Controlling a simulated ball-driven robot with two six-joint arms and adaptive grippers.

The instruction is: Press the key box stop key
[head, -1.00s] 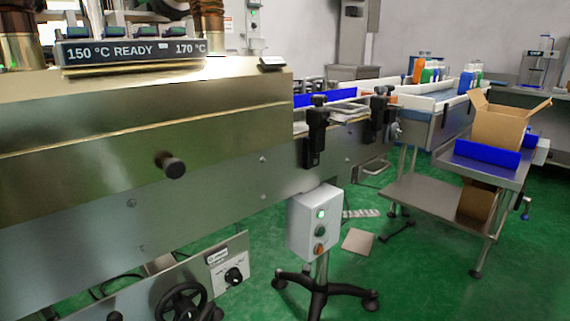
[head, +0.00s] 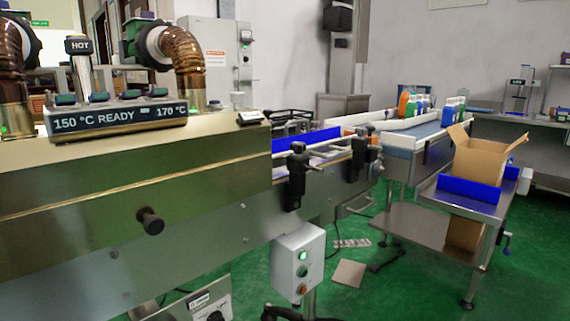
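The key box (head: 298,264) is a light grey box on a stand below the conveyor, at the lower middle of the head view. Its front carries a lit green key (head: 303,255), a dark key (head: 302,271) under it, and an orange-red key (head: 302,289) at the bottom. Lettering on the keys is too small to read. Neither of my grippers shows in this view.
The steel machine housing (head: 130,190) with a black knob (head: 150,221) fills the left side. Black clamps (head: 296,178) stick out from the conveyor above the box. A steel table (head: 440,232) with an open carton (head: 480,160) stands at right.

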